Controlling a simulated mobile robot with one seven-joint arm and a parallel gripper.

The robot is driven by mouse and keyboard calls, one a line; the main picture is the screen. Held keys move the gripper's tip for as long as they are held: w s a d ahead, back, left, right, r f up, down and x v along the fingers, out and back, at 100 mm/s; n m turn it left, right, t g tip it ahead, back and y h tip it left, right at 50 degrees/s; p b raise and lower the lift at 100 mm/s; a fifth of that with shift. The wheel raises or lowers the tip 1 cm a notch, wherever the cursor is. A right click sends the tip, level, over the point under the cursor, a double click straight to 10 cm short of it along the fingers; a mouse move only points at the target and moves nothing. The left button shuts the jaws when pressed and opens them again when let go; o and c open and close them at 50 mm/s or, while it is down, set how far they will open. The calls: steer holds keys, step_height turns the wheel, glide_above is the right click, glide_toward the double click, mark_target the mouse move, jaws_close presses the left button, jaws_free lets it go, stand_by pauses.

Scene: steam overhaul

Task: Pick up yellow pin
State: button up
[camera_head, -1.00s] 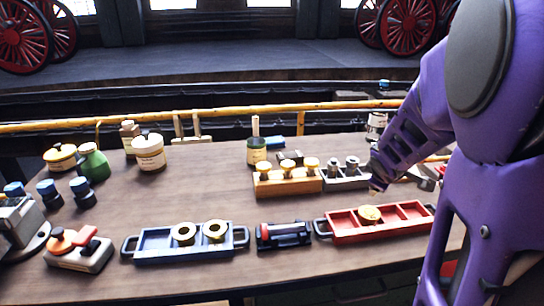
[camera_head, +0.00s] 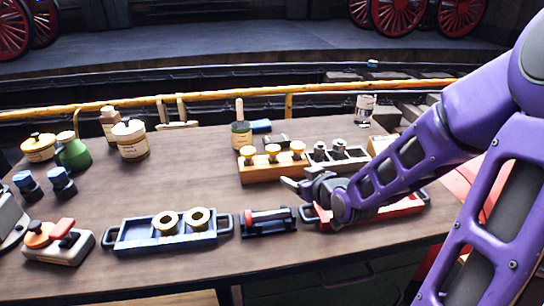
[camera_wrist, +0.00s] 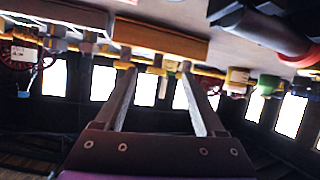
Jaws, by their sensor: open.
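Several yellow-topped pins (camera_head: 272,152) stand upright in a row in a wooden block (camera_head: 275,171) at mid-table. My gripper (camera_head: 292,184) is just in front of the block's right end, low over the table and pointing left. In the wrist view, which is upside down, my gripper (camera_wrist: 158,70) is open and empty. The wooden block (camera_wrist: 160,38) and its yellow pins (camera_wrist: 157,62) appear beyond and between the fingertips; contact is not visible. My arm hides much of the red tray (camera_head: 408,206) and the round yellow piece seen in it earlier.
A blue tray (camera_head: 140,242) with two yellow rings lies front left. A grey block with metal pins (camera_head: 345,157) adjoins the wooden block. Jars and a green bottle (camera_head: 73,153) stand back left.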

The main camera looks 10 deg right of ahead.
step_height(320, 180, up, 3)
steer(key=m+t, duration=0.1)
steer(key=b, duration=0.4)
glide_toward(276, 152)
steer(key=x, duration=0.7)
steer(key=shift+a+f, duration=0.15)
steer(key=shift+a, duration=0.05)
steer(key=b+x, duration=0.1)
steer(key=x, duration=0.4)
steer(key=shift+w+d, duration=0.15)
steer(key=shift+w, duration=0.1)
jaws_close()
